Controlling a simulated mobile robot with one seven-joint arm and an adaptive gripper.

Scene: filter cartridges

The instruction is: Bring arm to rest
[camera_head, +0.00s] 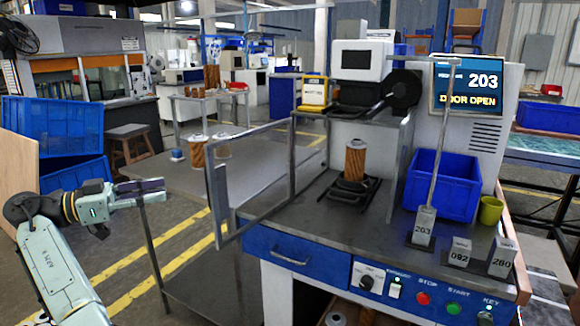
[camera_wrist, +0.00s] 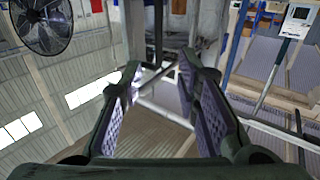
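My arm reaches up from the lower left in the head view, away from the bench. My gripper (camera_head: 152,188) points right, in the air left of the bench. In the wrist view the two purple-padded fingers of my gripper (camera_wrist: 158,88) stand apart with nothing between them. An orange-brown filter cartridge (camera_head: 355,162) stands upright on a black fixture (camera_head: 348,193) on the bench. The framed clear door (camera_head: 222,200) is swung out on the bench's left. The screen (camera_head: 468,85) reads "203" and "DOOR OPEN".
Blocks marked 203 (camera_head: 423,228), 092 (camera_head: 459,253) and 260 (camera_head: 501,257) stand at the bench's front right. A blue bin (camera_head: 441,186) and yellow cup (camera_head: 490,211) are behind them. The door frame and a grey side table (camera_head: 185,178) lie right of my gripper.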

